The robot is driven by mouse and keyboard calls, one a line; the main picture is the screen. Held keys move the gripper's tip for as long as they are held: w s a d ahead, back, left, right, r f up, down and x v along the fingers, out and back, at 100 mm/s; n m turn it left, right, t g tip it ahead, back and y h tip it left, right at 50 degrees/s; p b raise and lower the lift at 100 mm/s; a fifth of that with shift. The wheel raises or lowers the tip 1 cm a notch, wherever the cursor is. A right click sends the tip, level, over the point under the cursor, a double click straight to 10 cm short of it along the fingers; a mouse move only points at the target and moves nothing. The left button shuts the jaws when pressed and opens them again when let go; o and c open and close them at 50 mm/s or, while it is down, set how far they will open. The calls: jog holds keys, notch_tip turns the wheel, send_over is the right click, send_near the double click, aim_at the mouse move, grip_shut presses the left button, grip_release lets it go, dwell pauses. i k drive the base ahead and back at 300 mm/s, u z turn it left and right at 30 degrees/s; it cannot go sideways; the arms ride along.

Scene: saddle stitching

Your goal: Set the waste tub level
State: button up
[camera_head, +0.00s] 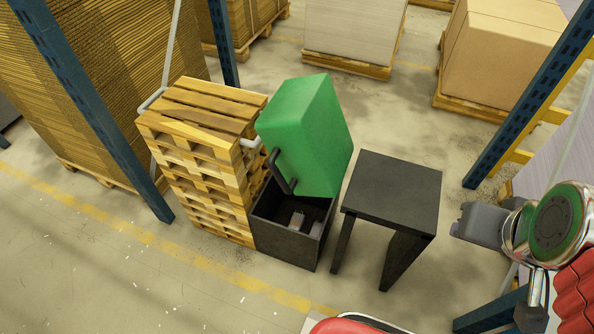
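The waste tub seems to be the green block-shaped body (305,135) with a black handle (281,172) on its near side. It sits strongly tilted over a black open-topped box (284,240), between a pallet stack and a black table. I cannot tell exactly what it rests on, and its inside is not visible. A few small pale and dark pieces (297,221) lie in the black box. My gripper (458,224) is at the right, beyond the table and apart from the tub. Its fingers are not clear enough to tell open from shut.
The wooden pallet stack (205,150) stands close left of the tub. The black table (393,190) stands just right of it. Blue rack posts (520,100) rise on both sides. A grey pipe-like bar (252,143) runs by the pallets. Floor in front is clear.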

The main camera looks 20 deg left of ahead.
aim_at(303, 130)
jog(key=z, duration=0.15)
jog(key=k, duration=0.75)
jog(key=u, duration=1.9)
jog(key=i, duration=1)
jog(key=u, duration=0.05)
